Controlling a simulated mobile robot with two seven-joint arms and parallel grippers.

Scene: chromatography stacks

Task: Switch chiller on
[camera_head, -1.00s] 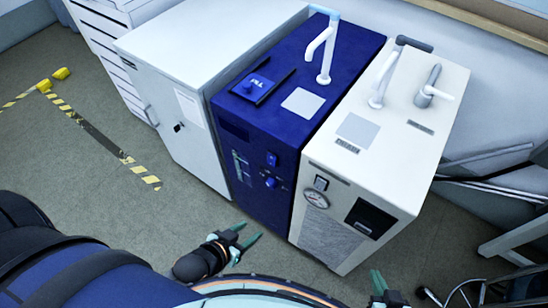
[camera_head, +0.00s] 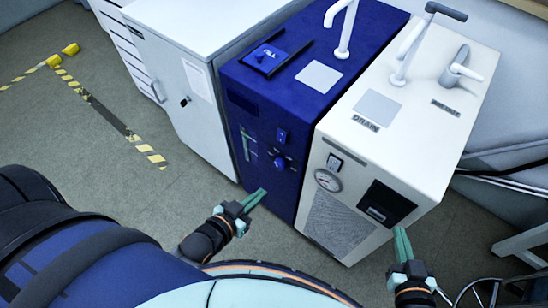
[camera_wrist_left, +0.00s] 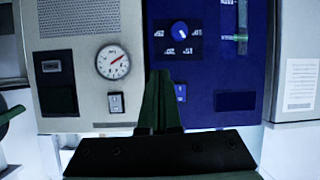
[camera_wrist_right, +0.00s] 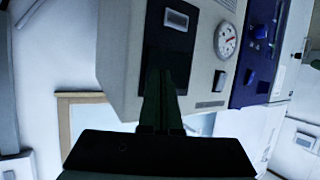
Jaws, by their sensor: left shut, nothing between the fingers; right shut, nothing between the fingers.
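Two floor-standing units stand side by side; I cannot tell which is the chiller. The blue unit (camera_head: 262,112) has a rocker switch (camera_head: 282,135) above a round knob (camera_head: 280,162). The white unit (camera_head: 420,130) has a switch (camera_head: 334,161), a round gauge (camera_head: 327,180) and a black panel (camera_head: 385,204). My left gripper (camera_head: 264,191) is shut and empty, low before the blue front; in the left wrist view its fingers (camera_wrist_left: 160,82) point between the blue switch (camera_wrist_left: 180,93) and white switch (camera_wrist_left: 116,102). My right gripper (camera_head: 399,230) is shut and empty before the white unit's lower right front.
A light grey cabinet (camera_head: 185,85) stands left of the blue unit. White spouts (camera_head: 342,28) rise from the unit tops. Floor at left is open, with yellow-black tape (camera_head: 110,118). Cables and a frame (camera_head: 520,245) are at the right.

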